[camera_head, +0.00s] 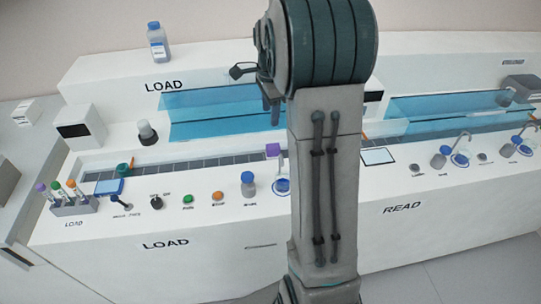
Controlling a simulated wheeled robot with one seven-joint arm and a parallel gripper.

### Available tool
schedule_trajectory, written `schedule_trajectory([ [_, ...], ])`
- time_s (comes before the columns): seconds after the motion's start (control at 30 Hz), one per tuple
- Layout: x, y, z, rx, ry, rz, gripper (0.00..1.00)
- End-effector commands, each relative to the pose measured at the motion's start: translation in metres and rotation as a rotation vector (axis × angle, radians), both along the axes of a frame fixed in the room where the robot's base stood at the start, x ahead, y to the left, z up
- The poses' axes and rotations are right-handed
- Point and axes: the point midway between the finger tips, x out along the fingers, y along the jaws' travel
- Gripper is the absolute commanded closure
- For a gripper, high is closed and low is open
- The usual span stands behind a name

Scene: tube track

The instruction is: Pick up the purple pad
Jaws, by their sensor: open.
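A small purple pad (272,150) shows at the right end of the left-hand track, just left of my arm's upright link. My arm may hide part of its right side. My gripper (271,106) is a dark shape beside the arm's big rounded joint, above the pad in the picture and apart from it. It is open, and I see nothing in it. The arm covers part of the gripper, so its fingertips are hard to make out.
A tube rack (72,207) with several capped tubes stands at the left front. A blue transparent cover (215,108) rises behind the track (190,166). Buttons and a blue-capped bottle (248,184) line the front panel. A bottle (157,42) stands on the upper ledge.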

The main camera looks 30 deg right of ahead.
Motion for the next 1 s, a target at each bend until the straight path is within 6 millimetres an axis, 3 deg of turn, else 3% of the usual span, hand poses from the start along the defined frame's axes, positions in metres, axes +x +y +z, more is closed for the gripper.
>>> schedule_trajectory([
  [0.03, 0.007, -0.007, -0.015, 0.002, 0.009, -0.052, 0.47],
  [0.23, 0.019, -0.021, -0.033, 0.005, 0.025, -0.171, 0.47],
  [0.63, 0.019, -0.021, -0.101, 0.006, 0.03, -0.183, 0.47],
  [1.0, 0.019, -0.02, -0.137, 0.005, 0.029, -0.18, 0.47],
])
